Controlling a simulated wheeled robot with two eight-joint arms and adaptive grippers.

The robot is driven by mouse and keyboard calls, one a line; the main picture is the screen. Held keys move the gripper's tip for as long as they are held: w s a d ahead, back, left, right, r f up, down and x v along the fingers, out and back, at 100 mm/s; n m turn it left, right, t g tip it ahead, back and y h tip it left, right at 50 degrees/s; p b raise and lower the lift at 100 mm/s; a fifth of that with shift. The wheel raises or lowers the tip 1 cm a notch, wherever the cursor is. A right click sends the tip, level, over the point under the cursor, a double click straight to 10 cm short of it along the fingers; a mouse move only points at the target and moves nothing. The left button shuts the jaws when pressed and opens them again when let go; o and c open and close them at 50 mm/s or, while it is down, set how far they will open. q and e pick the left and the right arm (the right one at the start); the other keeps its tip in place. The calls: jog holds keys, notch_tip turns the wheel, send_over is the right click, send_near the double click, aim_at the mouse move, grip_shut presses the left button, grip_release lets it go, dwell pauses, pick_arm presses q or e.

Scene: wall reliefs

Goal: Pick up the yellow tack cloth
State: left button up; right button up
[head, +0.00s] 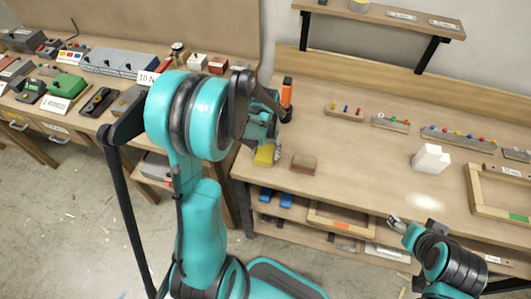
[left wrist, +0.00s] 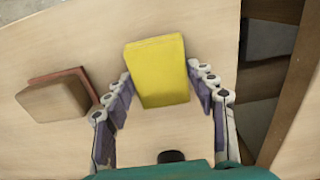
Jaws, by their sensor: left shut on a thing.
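The yellow tack cloth (left wrist: 158,68) is a block-like yellow piece between the two fingers of my left gripper (left wrist: 160,88) in the left wrist view. The fingers touch its sides, and the gripper is shut on it. In the head view the cloth (head: 265,155) shows below my left gripper (head: 266,142), at the left end of the bench. I cannot tell whether it still touches the bench top. My right gripper (head: 397,222) is at the lower right of the head view, by the bench's front edge, away from the cloth. Its fingers are too small to judge.
A brown block (head: 304,164) lies close beside the cloth; it also shows in the left wrist view (left wrist: 55,97). An orange-and-black bottle (head: 287,95) stands behind my left gripper. A white block (head: 431,158) and wooden frame (head: 500,190) lie right. The bench middle is clear.

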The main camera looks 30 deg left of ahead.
aim_at(267, 152)
pick_arm(q)
jog(key=shift+r, duration=0.15)
jog(key=r+p, duration=0.1)
jog(key=r, duration=0.1)
jog(key=r+p, duration=0.1)
jog(key=r, duration=0.1)
jog(key=shift+w+d+r, duration=0.2)
jog(key=shift+r, duration=0.1)
jog(key=w+d+r+p, duration=0.2)
jog(key=w+d+r, duration=0.4)
jog(key=w+d, duration=0.1)
jog(key=shift+w+d+p, duration=0.25)
jog(key=shift+d+p, duration=0.1)
jog(key=shift+d, duration=0.25)
jog(key=shift+o, duration=1.3)
jog(key=shift+c, duration=1.2)
